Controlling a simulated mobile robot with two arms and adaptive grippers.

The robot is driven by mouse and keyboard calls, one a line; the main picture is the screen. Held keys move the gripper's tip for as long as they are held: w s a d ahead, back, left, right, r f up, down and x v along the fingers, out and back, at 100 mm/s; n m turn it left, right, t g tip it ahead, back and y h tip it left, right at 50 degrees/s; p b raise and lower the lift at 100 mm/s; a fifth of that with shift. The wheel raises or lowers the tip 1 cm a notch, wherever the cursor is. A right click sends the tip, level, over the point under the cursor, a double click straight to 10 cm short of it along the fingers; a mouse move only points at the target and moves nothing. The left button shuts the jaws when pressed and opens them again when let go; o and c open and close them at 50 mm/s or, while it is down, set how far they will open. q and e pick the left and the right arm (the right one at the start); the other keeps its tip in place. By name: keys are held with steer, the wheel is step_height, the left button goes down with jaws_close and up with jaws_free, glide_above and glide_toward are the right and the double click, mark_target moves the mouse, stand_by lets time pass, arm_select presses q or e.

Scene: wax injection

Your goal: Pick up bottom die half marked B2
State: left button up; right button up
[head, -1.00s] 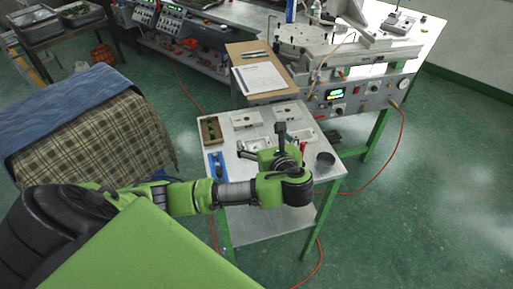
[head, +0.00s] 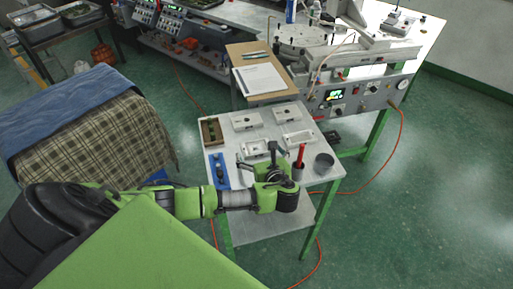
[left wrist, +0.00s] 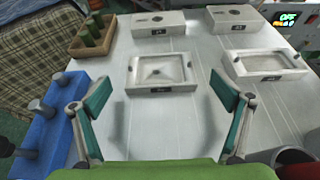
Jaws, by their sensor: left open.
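Two die halves with open cavities lie on the small grey table. One die half (left wrist: 161,72) is in the middle of the left wrist view and also shows in the head view (head: 255,148). The other open die half (left wrist: 264,64) is to its right and also shows in the head view (head: 298,138). Each has a small dark label; I cannot surely read which is B2. My left gripper (left wrist: 159,84) is open and empty, its fingers spread on the near side of the middle die half. My right gripper is not in view.
Two closed-faced die blocks (left wrist: 158,23) (left wrist: 236,18) lie behind. A wooden rack (head: 211,131) and a blue tool holder (head: 218,170) stand at left. A red-handled tool (head: 300,155) and a dark cup (head: 324,163) stand at right, near my gripper.

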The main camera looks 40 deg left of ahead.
mark_target(255, 145)
arm_select(q)
steer(key=shift+x, duration=1.55)
steer(key=c, duration=1.4)
steer(key=shift+r, duration=0.2)
